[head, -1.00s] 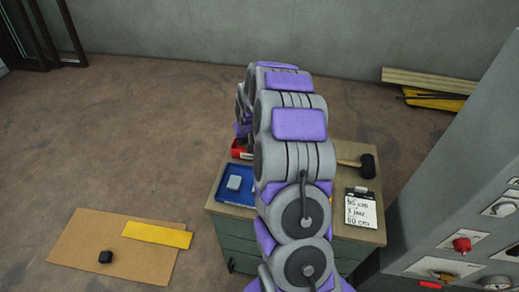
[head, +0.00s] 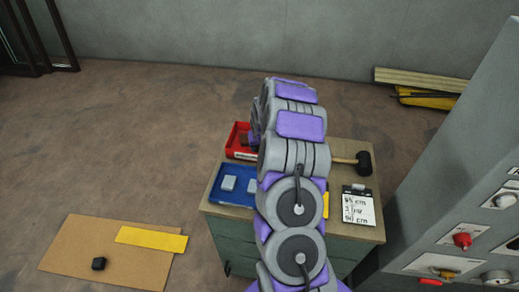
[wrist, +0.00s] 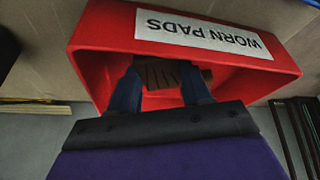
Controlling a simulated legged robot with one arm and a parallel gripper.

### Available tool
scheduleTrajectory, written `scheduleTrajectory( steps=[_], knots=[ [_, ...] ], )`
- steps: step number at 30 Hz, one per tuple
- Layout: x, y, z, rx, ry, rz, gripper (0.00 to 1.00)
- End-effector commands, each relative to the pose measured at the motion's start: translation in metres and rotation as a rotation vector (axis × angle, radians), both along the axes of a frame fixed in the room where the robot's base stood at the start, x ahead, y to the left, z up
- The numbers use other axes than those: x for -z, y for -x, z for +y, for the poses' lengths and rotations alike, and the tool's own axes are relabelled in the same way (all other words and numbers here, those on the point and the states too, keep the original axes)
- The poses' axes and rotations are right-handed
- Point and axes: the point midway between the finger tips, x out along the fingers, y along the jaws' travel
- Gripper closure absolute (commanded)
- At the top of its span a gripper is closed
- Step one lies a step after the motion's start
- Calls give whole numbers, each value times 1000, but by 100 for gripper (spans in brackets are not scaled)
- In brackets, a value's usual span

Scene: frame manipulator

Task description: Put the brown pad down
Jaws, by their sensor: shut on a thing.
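The brown pad (wrist: 159,75) is between the two fingers of my gripper (wrist: 162,72), which is shut on it. In the wrist view the pad and fingertips are at the opening of the red bin (wrist: 100,50), whose label reads WORN PADS, upside down. I cannot tell whether the pad touches the bin's floor. In the head view the red bin (head: 232,153) sits at the back left of the cabinet top, and my arm hides most of the gripper and the pad.
A blue tray (head: 217,190) with light grey pads (head: 228,183) is in front of the red bin. A mallet (head: 363,163) and a clipboard (head: 357,205) lie right of my arm. A tall grey control cabinet (head: 450,180) stands at the right.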

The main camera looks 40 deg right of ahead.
Motion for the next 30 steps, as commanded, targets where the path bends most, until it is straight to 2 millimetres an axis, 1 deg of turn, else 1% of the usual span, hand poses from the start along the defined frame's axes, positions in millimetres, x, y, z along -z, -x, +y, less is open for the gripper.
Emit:
scheduleTrajectory(
  steps=[1,2,12,13,18,20,21,30],
  knots=[
    [8,0,0,0,0,1,83],
    [10,0,0,0,0,0,83],
    [12,0,0,0,0,-1,83],
    [11,0,0,0,0,-1,49],
    [11,0,0,0,0,-1,33],
    [11,0,0,0,0,-1,27],
    [11,0,0,0,0,-1,26],
    [9,0,1,0,-1,0,26]
  ],
)
